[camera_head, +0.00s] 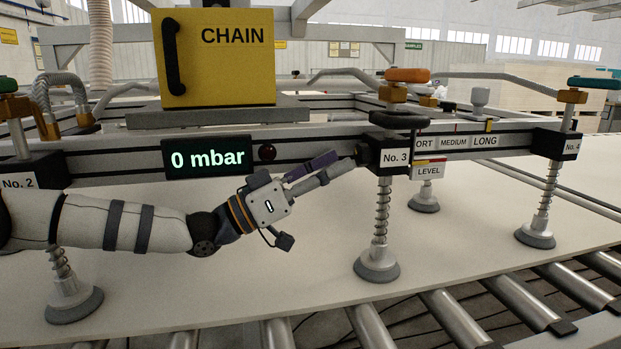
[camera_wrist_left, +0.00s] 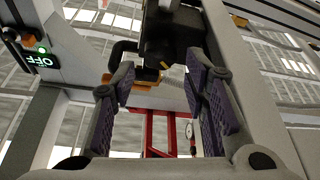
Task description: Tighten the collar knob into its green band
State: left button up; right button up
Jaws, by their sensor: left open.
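The black No. 3 collar block (camera_head: 388,151) sits on the rail around a sprung suction-cup stem. A small dark knob (camera_head: 363,154) shows at its left side, right at the fingertips of my left gripper (camera_head: 342,163). In the left wrist view, my left gripper (camera_wrist_left: 163,92) is open, one finger on each side, with a dark block (camera_wrist_left: 172,35) beyond and above the fingertips. I cannot tell whether the fingers touch the knob. No green band can be made out on the collar. My right gripper is not in view.
A black handwheel (camera_head: 399,120) and an orange-topped valve (camera_head: 407,76) stand above the collar. A LEVEL sign (camera_head: 429,171) hangs to its right. The yellow CHAIN box (camera_head: 215,58) and a 0 mbar display (camera_head: 208,160) are left. A pale panel (camera_head: 300,255) lies below on rollers.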

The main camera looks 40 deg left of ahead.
pick_arm(q)
jog(key=v, duration=0.8)
jog(key=shift+s+a, duration=0.1)
